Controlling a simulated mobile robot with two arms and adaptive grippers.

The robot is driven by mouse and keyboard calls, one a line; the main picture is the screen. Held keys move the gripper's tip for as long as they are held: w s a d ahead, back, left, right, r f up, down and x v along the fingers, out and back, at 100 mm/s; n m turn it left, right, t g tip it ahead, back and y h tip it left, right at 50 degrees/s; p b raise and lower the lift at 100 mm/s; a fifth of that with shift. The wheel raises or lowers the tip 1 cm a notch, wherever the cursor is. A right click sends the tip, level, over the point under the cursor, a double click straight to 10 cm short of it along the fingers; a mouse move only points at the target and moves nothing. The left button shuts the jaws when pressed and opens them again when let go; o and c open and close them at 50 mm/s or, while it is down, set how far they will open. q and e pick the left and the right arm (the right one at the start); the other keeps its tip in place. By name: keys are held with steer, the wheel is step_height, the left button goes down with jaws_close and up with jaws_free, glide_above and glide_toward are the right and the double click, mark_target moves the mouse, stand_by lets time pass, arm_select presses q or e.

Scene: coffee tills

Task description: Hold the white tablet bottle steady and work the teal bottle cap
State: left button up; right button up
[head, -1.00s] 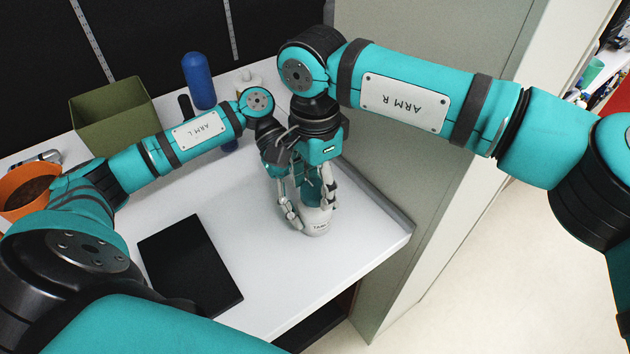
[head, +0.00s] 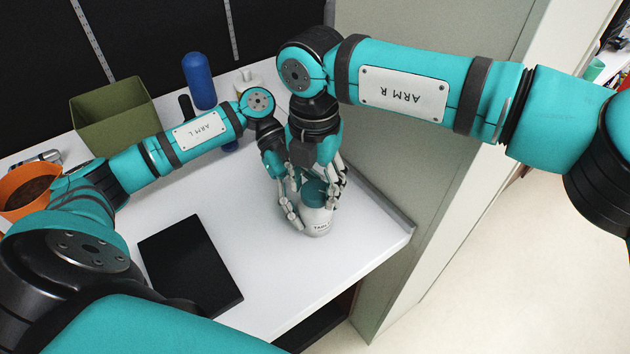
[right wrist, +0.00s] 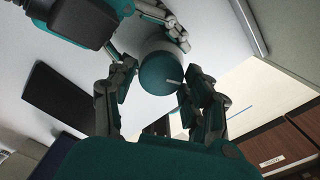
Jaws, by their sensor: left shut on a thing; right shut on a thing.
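My left gripper (head: 311,211) is shut around the bottle's body, low down. My right gripper (head: 317,184) comes from above and is shut on the cap. In the right wrist view, the right gripper's fingers (right wrist: 157,80) flank the round cap (right wrist: 160,73), which bears a short white mark at its edge. The bottle's white body (right wrist: 146,42) shows behind it. Fingers hide parts of both bottle and cap.
A flat black pad (head: 190,265) lies on the counter (head: 265,265). An olive bin (head: 115,120), a blue bottle (head: 199,80) and an orange bowl (head: 22,192) stand farther left and back. A grey panel (head: 400,130) rises just right of the counter.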

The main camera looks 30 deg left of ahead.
steer(key=o, duration=1)
steer(key=shift+r, duration=0.95)
steer(key=n, duration=1.1)
steer(key=shift+n, duration=0.4)
